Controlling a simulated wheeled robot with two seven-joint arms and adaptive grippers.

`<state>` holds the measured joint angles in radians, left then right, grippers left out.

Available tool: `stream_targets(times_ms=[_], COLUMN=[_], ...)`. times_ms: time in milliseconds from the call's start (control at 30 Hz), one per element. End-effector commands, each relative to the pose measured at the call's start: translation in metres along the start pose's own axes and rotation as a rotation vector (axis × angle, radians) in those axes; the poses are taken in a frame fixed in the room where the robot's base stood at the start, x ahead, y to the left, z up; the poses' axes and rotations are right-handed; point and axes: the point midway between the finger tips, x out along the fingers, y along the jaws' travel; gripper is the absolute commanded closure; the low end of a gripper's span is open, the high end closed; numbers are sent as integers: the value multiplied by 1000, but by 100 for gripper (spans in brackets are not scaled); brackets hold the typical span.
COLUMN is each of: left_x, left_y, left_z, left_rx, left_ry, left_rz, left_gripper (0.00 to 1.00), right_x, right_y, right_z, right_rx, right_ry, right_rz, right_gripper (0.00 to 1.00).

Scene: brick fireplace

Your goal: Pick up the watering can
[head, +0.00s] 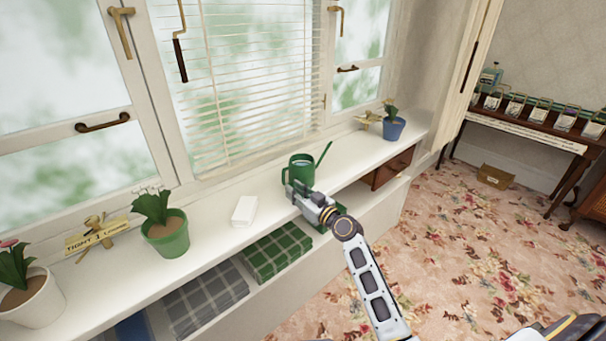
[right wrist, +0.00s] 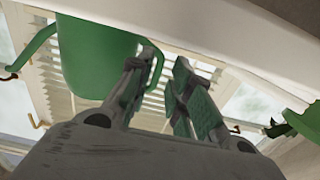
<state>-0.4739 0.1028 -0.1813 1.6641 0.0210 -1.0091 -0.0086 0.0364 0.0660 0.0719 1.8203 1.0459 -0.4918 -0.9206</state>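The green watering can (head: 301,172) stands upright on the white window sill in the head view, its long spout pointing right. My right gripper (head: 291,188) is at the can's near left side, its arm reaching in from the lower right. In the right wrist view, which looks upside down, the can's body (right wrist: 95,60) is left of the fingers and the spout is at far left. The right gripper (right wrist: 158,72) has its fingers apart, with part of the can's curved green handle (right wrist: 157,68) showing between them. Contact with the handle cannot be told. My left gripper is out of view.
On the sill (head: 215,229), a white block (head: 244,211) lies left of the can. A green pot plant (head: 166,236) stands farther left and a blue pot plant (head: 393,127) right. Window blinds (head: 245,80) are behind. Folded plaid cloths (head: 277,252) lie on the shelf below.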

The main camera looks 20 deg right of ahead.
Motion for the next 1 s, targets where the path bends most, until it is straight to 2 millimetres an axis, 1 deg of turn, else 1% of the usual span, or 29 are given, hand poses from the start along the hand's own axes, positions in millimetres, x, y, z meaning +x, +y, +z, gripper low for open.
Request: stream_targets(times_ms=[100, 200, 467, 633, 767, 1000], left_x=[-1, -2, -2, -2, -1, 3], left_y=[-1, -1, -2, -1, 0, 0], left_z=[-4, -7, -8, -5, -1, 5], left_rx=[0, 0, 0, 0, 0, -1], left_ry=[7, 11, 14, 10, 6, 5], left_rz=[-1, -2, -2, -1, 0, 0], left_gripper=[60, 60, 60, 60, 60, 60], right_x=[8, 11, 12, 13, 17, 36], right_y=[0, -1, -1, -1, -1, -1], right_z=[0, -1, 0, -1, -2, -5], right_rx=[1, 1, 0, 1, 1, 3], right_ry=[0, 0, 0, 0, 0, 2], right_rz=[0, -1, -1, -1, -1, 0], right_gripper=[79, 79, 79, 79, 79, 79])
